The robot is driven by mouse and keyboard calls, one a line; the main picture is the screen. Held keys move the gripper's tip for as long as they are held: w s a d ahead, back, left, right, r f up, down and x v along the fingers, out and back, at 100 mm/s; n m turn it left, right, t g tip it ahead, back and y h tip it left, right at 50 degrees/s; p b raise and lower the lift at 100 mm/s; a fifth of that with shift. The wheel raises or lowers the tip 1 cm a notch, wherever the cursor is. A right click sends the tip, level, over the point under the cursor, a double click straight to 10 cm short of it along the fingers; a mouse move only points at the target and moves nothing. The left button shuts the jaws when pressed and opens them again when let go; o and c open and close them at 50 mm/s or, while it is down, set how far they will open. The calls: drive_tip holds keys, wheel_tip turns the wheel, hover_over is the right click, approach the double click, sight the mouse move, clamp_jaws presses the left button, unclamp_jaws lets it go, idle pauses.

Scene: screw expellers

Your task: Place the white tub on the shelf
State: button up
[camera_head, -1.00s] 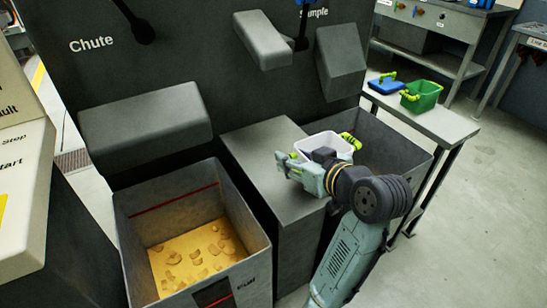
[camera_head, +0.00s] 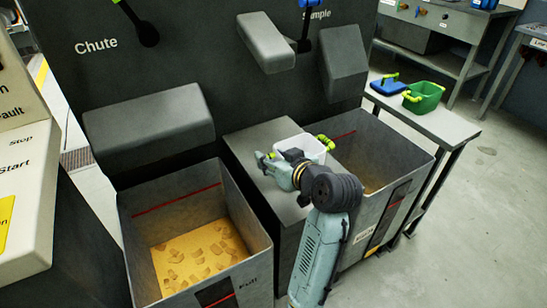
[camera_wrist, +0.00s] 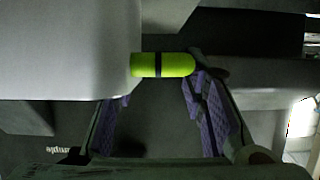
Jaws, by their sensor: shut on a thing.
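The white tub (camera_head: 312,150) is at the right part of the grey block's flat top (camera_head: 255,148), in front of the Sample side of the machine. Whether it touches that top cannot be told. Its yellow-green handle (camera_head: 326,143) shows at its right side. My gripper (camera_head: 275,165) is at the tub's near left side and hides part of it. In the wrist view, the tub's pale wall (camera_wrist: 65,50) fills the upper left.
An open grey bin with yellow contents (camera_head: 245,235) stands left of the block, and another grey bin (camera_head: 410,165) stands right. A side table (camera_head: 445,128) holds a green tub (camera_head: 424,98) and a blue tub or lid (camera_head: 387,87). Grey chute hoods (camera_head: 265,40) overhang behind.

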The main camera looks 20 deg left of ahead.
drive_tip(key=shift+f, duration=0.1)
drive_tip(key=o, duration=1.2)
drive_tip(key=shift+o, duration=0.2)
drive_tip(key=shift+s+d+r, duration=0.1)
drive_tip(key=shift+d+r, duration=0.1)
drive_tip(key=b+v, duration=0.4)
drive_tip(key=v, duration=0.7)
drive_tip(key=shift+s+d+b, duration=0.2)
drive_tip(key=shift+s+b, duration=0.05)
drive_tip(key=shift+b, duration=0.05)
drive_tip(key=shift+r, duration=0.1)
